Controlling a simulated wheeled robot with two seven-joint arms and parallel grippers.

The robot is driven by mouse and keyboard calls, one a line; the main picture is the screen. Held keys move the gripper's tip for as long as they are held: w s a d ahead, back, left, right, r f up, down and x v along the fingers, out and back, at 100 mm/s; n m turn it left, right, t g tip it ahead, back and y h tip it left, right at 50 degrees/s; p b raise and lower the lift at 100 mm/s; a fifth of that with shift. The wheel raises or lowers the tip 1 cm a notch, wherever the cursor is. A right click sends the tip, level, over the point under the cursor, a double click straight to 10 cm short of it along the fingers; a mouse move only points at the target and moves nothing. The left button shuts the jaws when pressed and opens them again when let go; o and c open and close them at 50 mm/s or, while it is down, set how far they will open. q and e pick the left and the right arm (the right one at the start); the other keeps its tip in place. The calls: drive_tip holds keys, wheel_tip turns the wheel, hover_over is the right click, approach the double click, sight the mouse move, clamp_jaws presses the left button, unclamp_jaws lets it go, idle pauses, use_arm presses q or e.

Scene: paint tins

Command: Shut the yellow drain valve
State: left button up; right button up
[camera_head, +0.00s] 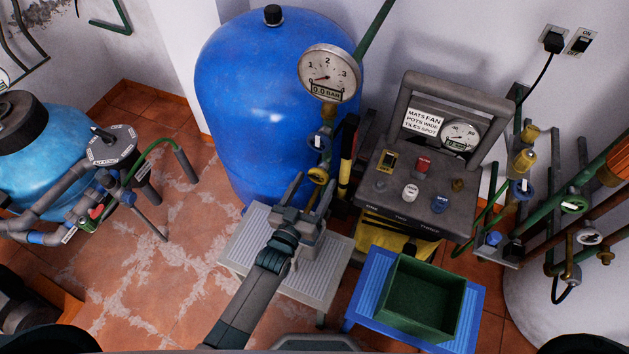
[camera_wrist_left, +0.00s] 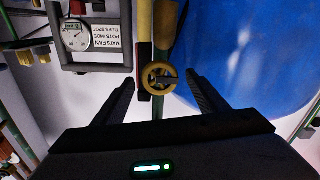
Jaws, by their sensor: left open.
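In the left wrist view the fingertips (camera_wrist_left: 161,82) appear on either side of the wheel, with gaps on both sides. I cannot tell how far ahead the wheel is. My right gripper is not in view.
The big blue tank (camera_head: 260,100) stands behind the pipe. A gauge (camera_head: 329,74) above reads 0.0 bar. A grey control panel (camera_head: 415,190) is close on the right. A grey step stool (camera_head: 250,250) and a green crate (camera_head: 420,298) on a blue stool stand in front.

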use_arm(q)
drive_tip(key=shift+w+d, duration=0.15)
drive_tip(key=shift+w, duration=0.2)
drive_tip(key=c, duration=1)
drive_tip(key=shift+c, duration=0.2)
